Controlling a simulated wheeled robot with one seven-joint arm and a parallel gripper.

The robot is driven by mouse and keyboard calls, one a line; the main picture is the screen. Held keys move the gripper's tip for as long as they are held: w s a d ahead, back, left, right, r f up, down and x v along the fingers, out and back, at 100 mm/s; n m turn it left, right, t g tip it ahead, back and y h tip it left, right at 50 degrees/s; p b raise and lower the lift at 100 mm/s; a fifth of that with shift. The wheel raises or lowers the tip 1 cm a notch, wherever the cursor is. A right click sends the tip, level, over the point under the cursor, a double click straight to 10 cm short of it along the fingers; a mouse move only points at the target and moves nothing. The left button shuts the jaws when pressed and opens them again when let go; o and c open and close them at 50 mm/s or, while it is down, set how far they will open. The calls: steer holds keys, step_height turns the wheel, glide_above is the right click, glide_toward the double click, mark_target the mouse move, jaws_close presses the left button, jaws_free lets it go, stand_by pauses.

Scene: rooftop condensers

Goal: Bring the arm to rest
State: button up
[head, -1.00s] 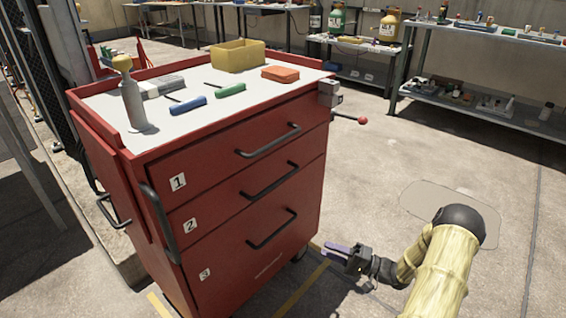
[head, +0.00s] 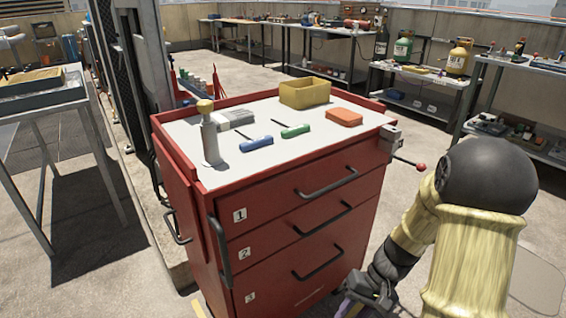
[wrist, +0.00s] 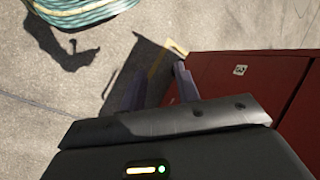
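My arm is bent at the right of the head view, in a pale yellow sleeve with a black joint. My gripper (head: 352,306) hangs low beside the front of the red tool cart (head: 290,240), partly cut off by the bottom edge. In the wrist view my gripper (wrist: 158,85) has its two purple fingers spread apart, with only floor and a yellow line between them. It holds nothing.
The cart top carries a yellow bin (head: 305,93), an orange box (head: 344,117), blue and green screwdrivers and a grey bottle (head: 210,140). A small vise (head: 391,140) with a red-tipped handle juts from its right corner, near my arm. A metal table (head: 45,112) stands left.

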step_height(320, 180, up, 50)
steer(key=s+n+t+h+p, duration=0.1)
steer(key=t+h+p, duration=0.4)
steer(key=p, duration=3.6)
steer(key=shift+s+a+p, duration=0.25)
steer(key=shift+s+p, duration=0.05)
steer(key=shift+s, duration=0.3)
steer(key=shift+f, duration=0.15)
